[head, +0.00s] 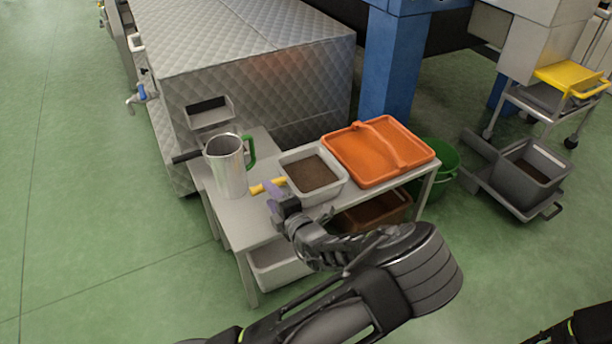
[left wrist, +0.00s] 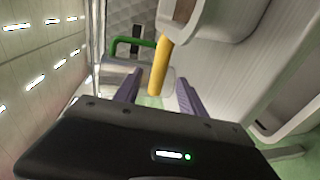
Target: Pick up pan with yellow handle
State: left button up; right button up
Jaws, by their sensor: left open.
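The pan (head: 341,184) is a light grey rectangular tray with brown contents, standing on the table (head: 228,210). Its yellow handle (head: 258,189) points left, toward a metal jug. My left gripper (head: 274,196), with purple fingers, is open at the handle, just left of the pan and partly hiding the handle. In the left wrist view the yellow handle (left wrist: 160,66) runs down from the pan (left wrist: 198,18) and appears between the two spread fingers of the left gripper (left wrist: 157,92). I cannot tell whether they touch it. My right gripper is not in view.
The metal jug (head: 228,172) with a green handle (head: 250,152) stands close left of the yellow handle. An orange tray (head: 372,155) is right of the pan. A brown bin (head: 372,214) and white bin (head: 278,268) sit below. A quilted metal machine (head: 240,45) stands behind.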

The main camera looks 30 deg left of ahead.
pick_arm(q)
jog(key=shift+a, duration=0.1)
jog(key=shift+b+x, duration=0.4)
jog(key=shift+x, duration=0.5)
jog(key=shift+w+a+f, duration=0.1)
jog(key=shift+w+a, duration=0.15)
jog(key=shift+w+a+f+b, duration=0.2)
jog(key=shift+a+b, duration=0.15)
jog(key=b+x, duration=0.1)
jog(key=x, duration=0.2)
jog(key=shift+w+a+b, duration=0.2)
jog(key=shift+b, duration=0.2)
jog(key=shift+w+a, duration=0.2)
jog(key=shift+a, duration=0.2)
jog(key=shift+r, duration=0.1)
jog(key=shift+c, duration=0.3)
